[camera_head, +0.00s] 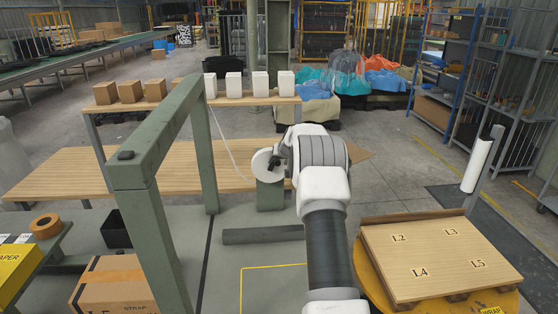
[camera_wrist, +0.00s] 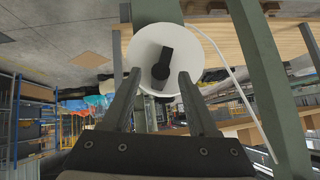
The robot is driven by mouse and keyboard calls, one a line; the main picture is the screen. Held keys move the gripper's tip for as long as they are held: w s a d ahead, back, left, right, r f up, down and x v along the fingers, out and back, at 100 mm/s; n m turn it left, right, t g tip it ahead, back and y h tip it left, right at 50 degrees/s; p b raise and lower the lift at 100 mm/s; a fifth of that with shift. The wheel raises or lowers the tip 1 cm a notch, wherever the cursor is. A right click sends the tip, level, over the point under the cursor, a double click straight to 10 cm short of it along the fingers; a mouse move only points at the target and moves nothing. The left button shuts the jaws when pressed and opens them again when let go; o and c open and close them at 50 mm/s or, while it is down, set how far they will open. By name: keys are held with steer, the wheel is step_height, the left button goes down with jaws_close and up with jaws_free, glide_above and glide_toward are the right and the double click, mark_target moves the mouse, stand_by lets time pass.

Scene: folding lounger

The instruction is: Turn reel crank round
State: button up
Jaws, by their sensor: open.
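The reel (camera_head: 262,162) is a white disc on a green post (camera_head: 270,194) in the middle of the head view. In the wrist view the reel (camera_wrist: 190,38) faces the camera with its black crank (camera_wrist: 163,62) near the middle. My gripper (camera_wrist: 159,76) is open, one finger either side of the crank in that picture. I cannot tell whether the fingertips reach past it or touch it. In the head view my gripper (camera_head: 284,160) is at the reel's right side, and the crank cannot be made out clearly there.
A white strap (camera_head: 228,145) runs up from the reel. A green frame (camera_head: 150,145) stands left of it. A wooden table (camera_head: 70,173) lies behind, with boxes on a shelf above. A pallet board (camera_head: 440,250) is at the right.

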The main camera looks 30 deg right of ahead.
steer(key=shift+f, duration=0.1)
jaws_close()
stand_by(0.3)
stand_by(1.1)
